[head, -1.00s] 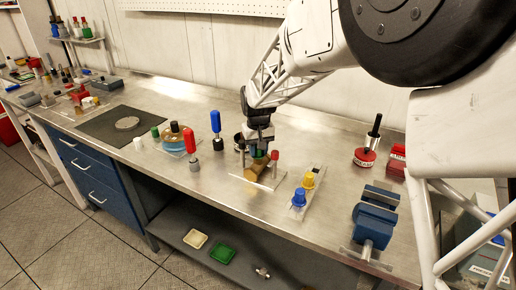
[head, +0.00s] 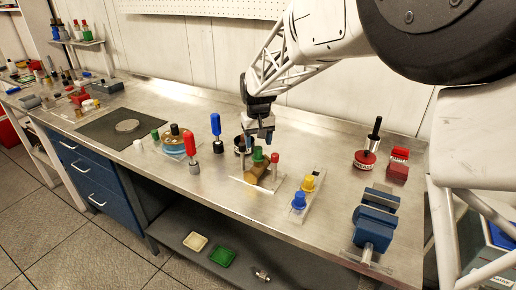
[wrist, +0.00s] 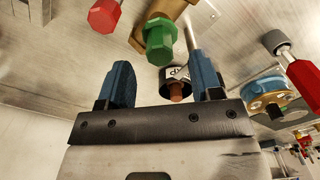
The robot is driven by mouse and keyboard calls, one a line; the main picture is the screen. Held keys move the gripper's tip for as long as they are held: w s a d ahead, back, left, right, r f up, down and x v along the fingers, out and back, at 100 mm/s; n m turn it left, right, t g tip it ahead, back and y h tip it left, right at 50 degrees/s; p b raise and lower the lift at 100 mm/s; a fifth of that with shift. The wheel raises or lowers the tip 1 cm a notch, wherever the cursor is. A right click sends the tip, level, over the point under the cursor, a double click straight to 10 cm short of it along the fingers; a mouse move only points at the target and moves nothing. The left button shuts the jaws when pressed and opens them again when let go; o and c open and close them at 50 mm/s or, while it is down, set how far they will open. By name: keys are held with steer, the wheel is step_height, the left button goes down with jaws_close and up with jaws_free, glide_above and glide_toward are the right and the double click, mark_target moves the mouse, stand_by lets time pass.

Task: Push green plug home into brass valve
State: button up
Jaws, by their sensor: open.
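The green plug (head: 258,154) stands upright in the top of the brass valve (head: 254,173), which lies on a pale plate on the bench. In the wrist view the plug (wrist: 159,42) shows a hexagonal head and a wider green collar close against the brass body (wrist: 168,9). I cannot tell how deep it sits. My gripper (head: 262,139) is above the plug, apart from it. In the wrist view its two blue fingers (wrist: 162,78) are spread with nothing held, and the plug is beyond their tips.
A red-capped part (head: 275,158) stands close right of the valve. Blue (head: 299,201) and yellow (head: 308,183) knobs are farther right. A dark cup (head: 239,147) is close behind left, and red (head: 191,143) and blue-handled (head: 215,125) tools stand left. A blue vise (head: 375,225) is at the right edge.

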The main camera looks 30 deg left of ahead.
mark_target(259, 148)
steer(key=shift+r, duration=1.55)
steer(key=shift+d+r, duration=0.1)
steer(key=shift+d, duration=0.1)
steer(key=s+d+r+m, duration=0.1)
steer(key=s+d+r, duration=0.15)
steer(key=d, duration=0.85)
steer(key=s+d+r+m+t, duration=0.15)
steer(key=d+r, duration=0.25)
steer(key=d, duration=0.7)
steer(key=s+d+r+m, duration=0.2)
steer(key=s+d+r, duration=0.1)
steer(key=d, duration=0.9)
steer(key=s+d+f+m, duration=0.2)
steer(key=s+d, duration=0.8)
steer(key=s, duration=0.1)
steer(key=s+d+f+m+t, duration=0.1)
steer(key=s+d+f+m, duration=0.1)
steer(key=s+d, duration=0.9)
steer(key=shift+s+f+m, duration=0.35)
steer(key=shift+s, duration=0.4)
